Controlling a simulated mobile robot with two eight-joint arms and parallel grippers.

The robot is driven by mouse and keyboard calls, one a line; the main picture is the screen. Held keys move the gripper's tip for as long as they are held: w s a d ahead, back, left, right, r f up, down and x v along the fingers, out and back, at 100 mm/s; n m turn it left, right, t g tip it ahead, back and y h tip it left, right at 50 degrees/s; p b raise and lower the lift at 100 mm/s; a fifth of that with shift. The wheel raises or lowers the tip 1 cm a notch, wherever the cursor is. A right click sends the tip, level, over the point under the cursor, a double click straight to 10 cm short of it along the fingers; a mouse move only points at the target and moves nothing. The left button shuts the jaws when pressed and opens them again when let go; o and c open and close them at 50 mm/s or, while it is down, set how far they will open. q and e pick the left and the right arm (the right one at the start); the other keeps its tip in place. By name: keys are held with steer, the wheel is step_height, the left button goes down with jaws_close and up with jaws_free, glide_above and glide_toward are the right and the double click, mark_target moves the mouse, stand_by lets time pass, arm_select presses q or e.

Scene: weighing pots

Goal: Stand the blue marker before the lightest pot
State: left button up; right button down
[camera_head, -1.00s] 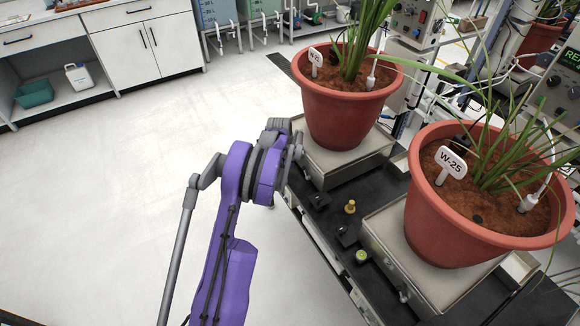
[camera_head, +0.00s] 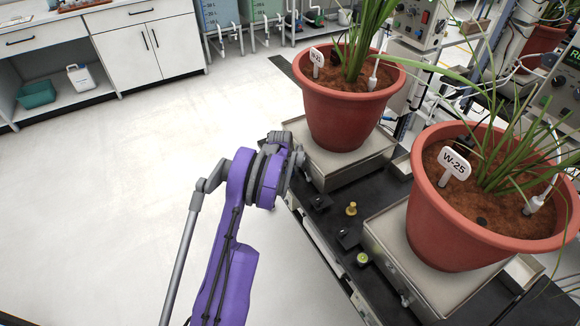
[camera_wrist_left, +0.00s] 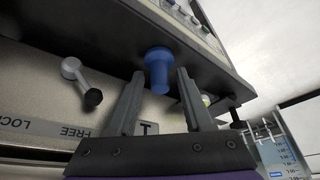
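A blue marker (camera_wrist_left: 158,72) shows in the left wrist view, at the edge of a black surface. My left gripper (camera_wrist_left: 159,75) is open, with one finger on each side of it and a visible gap at both sides. In the head view my left gripper (camera_head: 291,153) is beside the back pot's scale, and the blue marker is hidden there. A red-brown pot (camera_head: 345,112) with a small white tag stands on the back scale (camera_head: 345,173). Another pot (camera_head: 450,222), tagged W-25, stands on the front scale (camera_head: 390,255). My right gripper is not in view.
A brass marker (camera_head: 351,209) and a yellow-green marker (camera_head: 362,258) stand on the black bench strip (camera_head: 326,222) before the scales. A lever (camera_wrist_left: 80,80) shows near the gripper. Grass leaves hang over the pots. Open floor (camera_head: 120,180) lies left.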

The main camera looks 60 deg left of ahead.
arm_select(q)
steer(key=shift+s+r, duration=0.1)
steer(key=shift+r, duration=0.45)
steer(key=p+v, duration=0.3)
steer(key=v, duration=0.8)
steer(key=s+d+r+m+h, duration=0.15)
steer(key=d+r, duration=0.35)
steer(key=d, duration=0.9)
steer(key=d+r+m, duration=0.2)
steer(key=d+r, duration=0.2)
steer(key=d, duration=1.1)
steer(key=s+d+m+h, duration=0.1)
steer(key=s+d+m, duration=0.2)
steer(key=s+d, duration=1.2)
steer(key=d+f, duration=0.1)
steer(key=d, duration=0.2)
steer(key=shift+s+m+t, duration=0.25)
steer(key=shift+m+t, duration=0.1)
steer(key=shift+t, duration=0.05)
